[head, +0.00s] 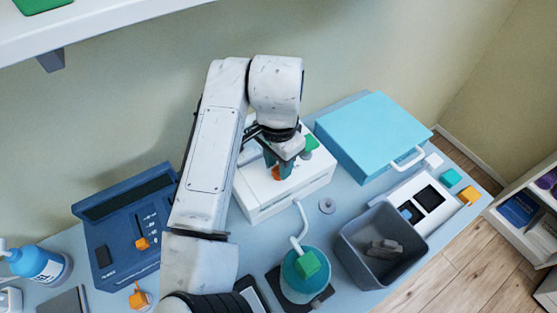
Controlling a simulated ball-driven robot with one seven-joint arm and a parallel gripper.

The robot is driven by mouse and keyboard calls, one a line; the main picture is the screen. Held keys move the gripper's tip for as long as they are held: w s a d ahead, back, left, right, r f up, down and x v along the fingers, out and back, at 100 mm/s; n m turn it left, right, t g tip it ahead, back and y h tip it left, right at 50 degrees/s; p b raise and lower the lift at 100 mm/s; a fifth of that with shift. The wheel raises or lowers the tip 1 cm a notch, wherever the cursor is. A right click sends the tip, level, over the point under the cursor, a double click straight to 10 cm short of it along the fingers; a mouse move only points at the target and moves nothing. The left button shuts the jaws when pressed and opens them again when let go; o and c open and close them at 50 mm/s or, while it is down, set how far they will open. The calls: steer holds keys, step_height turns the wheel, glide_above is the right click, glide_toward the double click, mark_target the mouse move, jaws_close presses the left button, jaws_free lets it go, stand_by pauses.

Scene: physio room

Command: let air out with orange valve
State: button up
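A white box-shaped unit (252,203) stands on the table at the middle of the head view, below my arm. A small orange part (277,175), which looks like the orange valve, shows on its top, right at my fingertips. A green part (311,145) sits on the same unit, just right of my gripper. My gripper (279,168) points down over the unit, with its teal fingers at the orange part. The fingers and wrist cover most of that part. Whether the fingers are closed on it or only around it cannot be told.
In front stands a teal round vessel (303,276) with a green block and a curved tube. A grey bin (368,273) is right of it, a turquoise case (372,134) at back right. A blue panel (120,230) with an orange knob stands left. A shelf (110,22) overhangs upper left.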

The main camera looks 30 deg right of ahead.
step_height(320, 180, up, 8)
steer(key=shift+f+b, duration=0.25)
steer(key=shift+b, duration=0.15)
stand_by(0.7)
